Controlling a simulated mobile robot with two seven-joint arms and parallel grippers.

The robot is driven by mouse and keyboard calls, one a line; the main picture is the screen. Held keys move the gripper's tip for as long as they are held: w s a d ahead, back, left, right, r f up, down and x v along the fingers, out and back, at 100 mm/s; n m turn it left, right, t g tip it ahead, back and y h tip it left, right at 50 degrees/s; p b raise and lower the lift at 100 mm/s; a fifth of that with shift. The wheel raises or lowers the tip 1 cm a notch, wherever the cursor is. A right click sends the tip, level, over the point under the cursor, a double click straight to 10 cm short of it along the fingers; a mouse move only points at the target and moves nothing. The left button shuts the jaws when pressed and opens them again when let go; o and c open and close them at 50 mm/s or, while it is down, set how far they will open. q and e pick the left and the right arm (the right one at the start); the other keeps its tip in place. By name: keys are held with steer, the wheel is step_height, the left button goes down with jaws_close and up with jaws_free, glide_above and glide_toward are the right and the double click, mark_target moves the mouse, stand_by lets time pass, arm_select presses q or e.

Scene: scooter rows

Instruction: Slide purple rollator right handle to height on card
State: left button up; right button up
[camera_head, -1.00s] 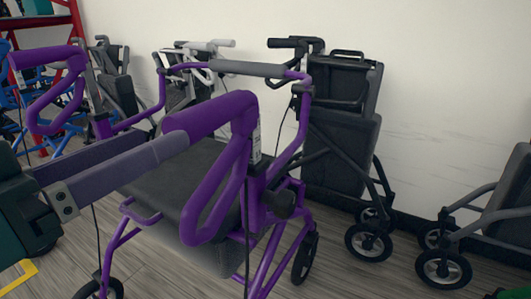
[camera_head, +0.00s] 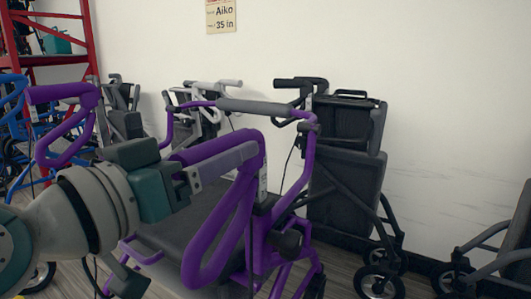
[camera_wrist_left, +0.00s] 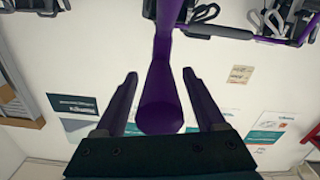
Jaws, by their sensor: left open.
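The purple rollator (camera_head: 305,150) stands in front of me with a black seat. Its nearer handle (camera_head: 222,215) is a purple loop with a grip on top, above a post with a pale scale label (camera_head: 263,180). Its other handle (camera_head: 62,93) is at the left. My left gripper (camera_head: 240,157) lies along the nearer grip; one finger shows on its near side. In the left wrist view, the open fingers (camera_wrist_left: 160,78) stand on either side of the grip (camera_wrist_left: 161,115), with gaps. A card (camera_head: 220,15) on the wall reads "Aiko" and "35 in". My right gripper is not in view.
A folded black rollator (camera_head: 345,185) stands close behind on the right, by the white wall. Grey and white rollators (camera_head: 200,105) stand behind. Blue frames and a red shelf rack (camera_head: 65,58) are at the left. Some floor is free at the lower right.

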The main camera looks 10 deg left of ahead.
arm_select(q)
steer(key=shift+c, duration=0.4)
jaws_close()
stand_by(0.9)
